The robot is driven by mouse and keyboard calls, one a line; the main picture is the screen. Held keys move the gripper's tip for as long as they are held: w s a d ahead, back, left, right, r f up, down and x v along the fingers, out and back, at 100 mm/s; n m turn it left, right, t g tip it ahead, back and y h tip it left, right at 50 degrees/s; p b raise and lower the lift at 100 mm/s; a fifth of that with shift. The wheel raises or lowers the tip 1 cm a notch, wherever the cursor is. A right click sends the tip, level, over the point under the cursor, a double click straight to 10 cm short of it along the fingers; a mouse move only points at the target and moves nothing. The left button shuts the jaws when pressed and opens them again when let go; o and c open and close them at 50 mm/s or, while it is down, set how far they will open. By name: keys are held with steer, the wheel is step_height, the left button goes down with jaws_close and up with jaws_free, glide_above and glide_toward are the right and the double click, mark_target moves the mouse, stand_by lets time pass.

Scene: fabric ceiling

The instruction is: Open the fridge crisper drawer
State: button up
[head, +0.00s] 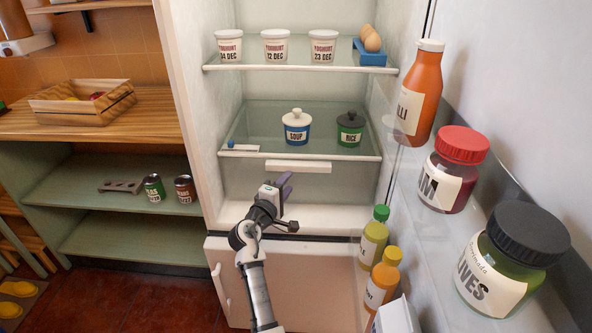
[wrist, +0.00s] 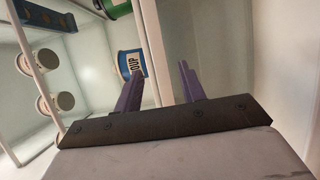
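The fridge stands open. The pale crisper drawer (head: 340,178) is under the lower glass shelf and looks shut. Its white bar handle (head: 298,166) is at the top middle of its front. My gripper (head: 284,181) is in front of the drawer, a little below and left of the handle as seen in the head view. In the wrist view its two purple fingers (wrist: 163,72) stand apart with nothing between them. I cannot make out the handle clearly in the wrist view, or tell the exact gap to it.
A soup pot (head: 296,130) and a rice pot (head: 349,132) stand on the lower shelf (head: 250,112). Yoghurts (head: 276,48) and eggs are above. The open door at right holds several bottles and jars (head: 447,180). A lower door (head: 300,270) is below. Shelving (head: 110,180) is at left.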

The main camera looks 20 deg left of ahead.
mark_target(298, 170)
steer(key=w, duration=0.7)
steer(key=shift+d+p, duration=0.35)
steer(key=shift+p, duration=0.05)
jaws_close()
steer(key=shift+s, duration=0.1)
